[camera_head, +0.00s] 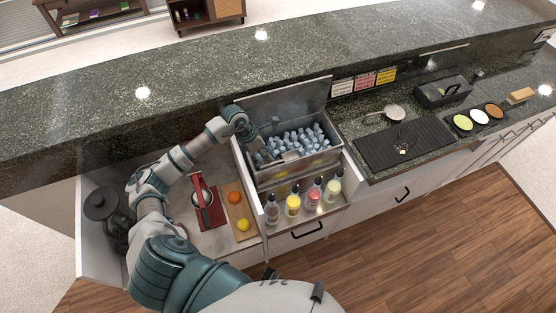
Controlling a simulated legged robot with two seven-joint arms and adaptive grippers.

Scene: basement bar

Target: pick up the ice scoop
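The ice bin (296,173) is a steel box set in the bar counter, with its lid raised at the back. It is filled with bluish ice cubes (305,138). A grey metal shape, which looks like the ice scoop (291,156), lies on the ice near the front of the bin. My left gripper (266,131) is over the bin's left back part, behind and left of the scoop. Its fingers look spread, with nothing seen between them. Whether it touches the ice is unclear. My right gripper is not in view.
Several bottles (292,205) stand in a rack before the bin. Right are a strainer (394,111), a black mat (380,148) and garnish bowls (479,117). A raised counter runs behind.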

